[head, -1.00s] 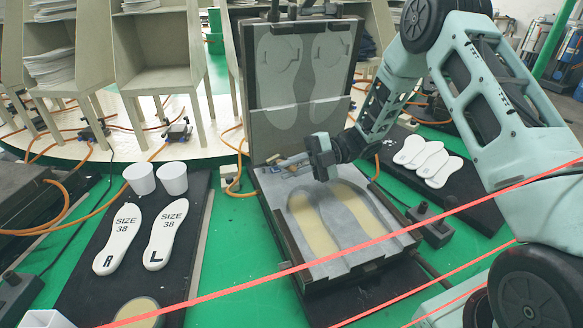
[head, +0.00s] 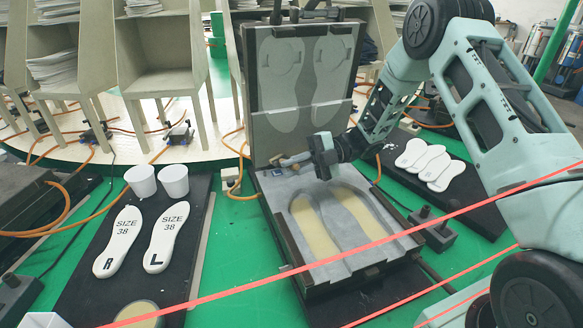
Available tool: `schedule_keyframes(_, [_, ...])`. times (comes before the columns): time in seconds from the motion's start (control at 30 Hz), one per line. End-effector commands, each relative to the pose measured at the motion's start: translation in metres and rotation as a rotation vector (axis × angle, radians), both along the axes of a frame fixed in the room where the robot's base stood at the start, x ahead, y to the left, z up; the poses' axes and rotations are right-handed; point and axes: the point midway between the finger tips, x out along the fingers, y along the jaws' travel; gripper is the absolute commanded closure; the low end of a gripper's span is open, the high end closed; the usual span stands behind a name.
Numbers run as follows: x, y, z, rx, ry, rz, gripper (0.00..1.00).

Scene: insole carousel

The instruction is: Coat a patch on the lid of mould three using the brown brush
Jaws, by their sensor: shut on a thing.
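The open mould (head: 398,243) stands in front of me, its lid (head: 268,128) raised at the back with two insole shapes on its inner face. The lower half holds two insole cavities with a yellowish fill (head: 318,230). No number is readable on it. My gripper (head: 318,160) is over the rear of the lower half, in front of the lid's lower edge. It is shut on a small brownish brush (head: 294,160) that points left. The brush tip is too small to make out, so I cannot tell whether it touches the lid. I see no clear coated patch.
A black board at left carries two white size 38 insoles (head: 166,237) and two white cups (head: 141,181). More white insoles (head: 431,166) lie on a board at right. Red lines (head: 230,292) cross the foreground. Orange hoses and shelves stand behind.

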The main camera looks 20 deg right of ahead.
Motion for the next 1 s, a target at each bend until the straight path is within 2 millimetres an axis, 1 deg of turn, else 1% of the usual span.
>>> schedule_keyframes(0.23, [-0.001, -0.022, -0.001, 0.0, -0.002, -0.002, 1.0])
schedule_keyframes(0.47, [-0.001, -0.03, 0.0, 0.001, -0.001, 0.0, 1.0])
schedule_keyframes(0.83, [0.0, -0.057, 0.0, 0.001, -0.001, -0.001, 1.0])
schedule_keyframes(1.0, [0.0, -0.063, 0.0, 0.0, 0.0, -0.001, 1.0])
